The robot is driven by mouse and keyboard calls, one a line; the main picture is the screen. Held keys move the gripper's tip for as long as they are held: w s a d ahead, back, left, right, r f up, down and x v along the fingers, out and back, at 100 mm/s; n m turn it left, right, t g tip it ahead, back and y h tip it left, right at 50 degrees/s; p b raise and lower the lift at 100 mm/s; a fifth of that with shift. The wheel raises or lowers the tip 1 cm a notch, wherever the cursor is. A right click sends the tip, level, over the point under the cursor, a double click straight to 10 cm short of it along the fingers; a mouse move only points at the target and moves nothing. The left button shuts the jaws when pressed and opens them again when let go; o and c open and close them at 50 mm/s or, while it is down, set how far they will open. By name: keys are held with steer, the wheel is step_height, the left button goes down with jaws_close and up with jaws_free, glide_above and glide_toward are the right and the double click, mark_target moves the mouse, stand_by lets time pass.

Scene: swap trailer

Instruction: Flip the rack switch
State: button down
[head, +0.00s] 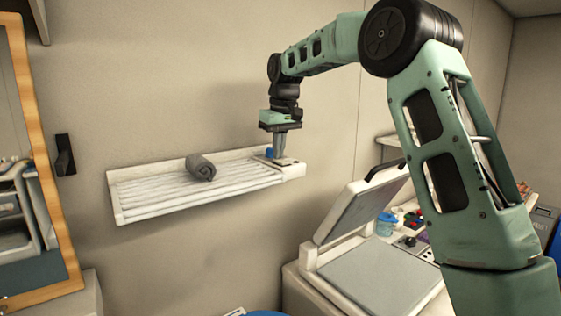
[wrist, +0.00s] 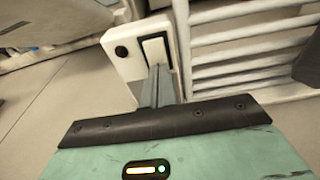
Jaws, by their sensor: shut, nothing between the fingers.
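The white slatted rack (head: 195,190) is fixed to the wall, left of centre in the head view. Its right end carries a small panel with the switch (head: 284,161). In the wrist view the switch (wrist: 157,50) is a pale rocker in a dark frame, beside a round black button (wrist: 121,52) on the white end block. My gripper (head: 279,155) points down over this end of the rack, shut and empty. In the wrist view my gripper's fingertips (wrist: 156,70) overlap the near end of the rocker; I cannot tell whether they touch it. The fingers hide part of the switch.
A rolled grey towel (head: 201,168) lies on the rack, and a small blue object (head: 269,153) sits by my fingers. Below right stands a white machine with a raised lid (head: 358,205). A wood-framed mirror (head: 45,160) is at the left.

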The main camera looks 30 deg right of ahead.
steer(key=shift+f, duration=0.1)
step_height(320, 180, up, 7)
steer(key=p, duration=0.7)
steer(key=shift+f, duration=0.1)
stand_by(0.6)
